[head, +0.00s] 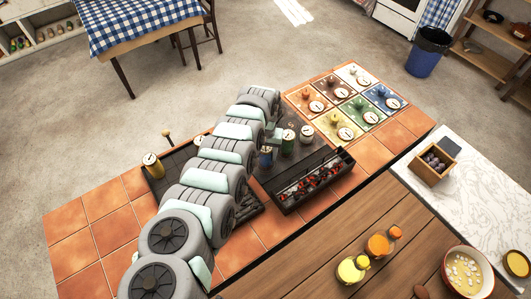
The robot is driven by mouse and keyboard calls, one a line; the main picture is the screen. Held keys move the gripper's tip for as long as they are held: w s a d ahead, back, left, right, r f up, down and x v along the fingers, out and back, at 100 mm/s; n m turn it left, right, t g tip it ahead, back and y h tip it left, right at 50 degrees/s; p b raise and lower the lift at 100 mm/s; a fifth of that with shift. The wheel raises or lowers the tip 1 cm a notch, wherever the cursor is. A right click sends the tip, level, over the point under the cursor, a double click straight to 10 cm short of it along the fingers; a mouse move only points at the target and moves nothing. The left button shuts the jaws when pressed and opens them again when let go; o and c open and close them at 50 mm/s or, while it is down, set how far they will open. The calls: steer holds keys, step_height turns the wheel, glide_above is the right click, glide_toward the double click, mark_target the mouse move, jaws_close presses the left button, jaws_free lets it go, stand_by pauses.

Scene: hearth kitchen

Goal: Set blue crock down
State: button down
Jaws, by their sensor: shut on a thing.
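The blue crock (265,157) is a small dark blue pot, mostly hidden by my arm. My gripper (269,144) is shut on it, over the dark slab in the middle of the tiled hearth. Whether the crock's base touches the slab cannot be told. A green crock (288,143) and a reddish crock (306,134) stand just to its right. A yellow crock (153,166) stands at the far left of the dark area. A blue square (384,96) lies among the coloured squares at the back right.
A black trough of glowing coals (310,182) lies in front of the crocks. A wooden counter (350,232) with bottles and a bowl fills the lower right. A small wooden box (435,166) stands on the pale worktop. The terracotta tiles (375,152) right of the trough are clear.

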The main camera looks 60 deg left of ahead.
steer(key=c, duration=0.7)
jaws_free()
steer(key=shift+o, duration=0.2)
step_height(320, 180, up, 12)
steer(key=shift+r+p, duration=0.1)
steer(key=shift+p, duration=0.8)
